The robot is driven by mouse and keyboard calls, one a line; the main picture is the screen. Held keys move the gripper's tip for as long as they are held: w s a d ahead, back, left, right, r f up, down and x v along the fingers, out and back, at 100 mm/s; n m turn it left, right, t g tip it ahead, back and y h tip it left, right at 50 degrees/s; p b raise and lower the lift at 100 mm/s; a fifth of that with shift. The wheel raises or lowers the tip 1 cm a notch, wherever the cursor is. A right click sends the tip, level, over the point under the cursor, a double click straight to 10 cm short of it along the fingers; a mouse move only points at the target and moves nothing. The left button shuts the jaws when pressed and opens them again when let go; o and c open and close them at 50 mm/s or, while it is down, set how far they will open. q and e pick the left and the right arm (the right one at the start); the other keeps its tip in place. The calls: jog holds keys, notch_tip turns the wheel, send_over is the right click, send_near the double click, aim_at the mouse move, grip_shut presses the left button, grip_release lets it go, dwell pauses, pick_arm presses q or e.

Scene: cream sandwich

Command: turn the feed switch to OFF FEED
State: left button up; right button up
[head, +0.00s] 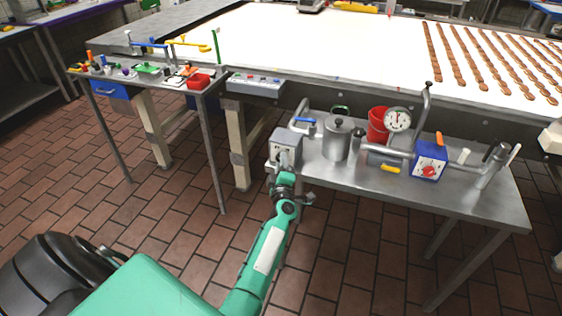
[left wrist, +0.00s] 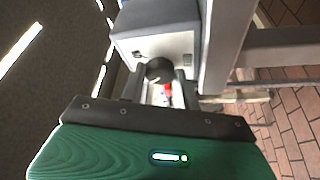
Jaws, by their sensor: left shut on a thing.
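The feed switch is a grey box (head: 286,140) at the left end of the steel shelf in the head view. Its pale front face also shows close up in the left wrist view (left wrist: 182,42), with small dark labels. A dark round knob (left wrist: 159,70) stands out from that face. My left gripper (head: 284,168) is at the front of the box, its fingers (left wrist: 160,88) on either side of the knob and shut on it. The fingers partly hide the lower face, where a bit of red shows. I cannot read the labels or tell the knob's setting. My right gripper is not in view.
On the steel shelf (head: 470,203) stand a lidded metal pot (head: 337,140), a red bucket (head: 376,125), a round dial gauge (head: 397,119), pipes and a blue timer box (head: 430,160). The tiled floor between is clear.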

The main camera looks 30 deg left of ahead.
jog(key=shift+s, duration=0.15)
pick_arm(q)
jog(key=o, duration=1)
jog(key=p+v, duration=0.2)
jog(key=v, duration=1.2)
jog(key=shift+a, duration=0.1)
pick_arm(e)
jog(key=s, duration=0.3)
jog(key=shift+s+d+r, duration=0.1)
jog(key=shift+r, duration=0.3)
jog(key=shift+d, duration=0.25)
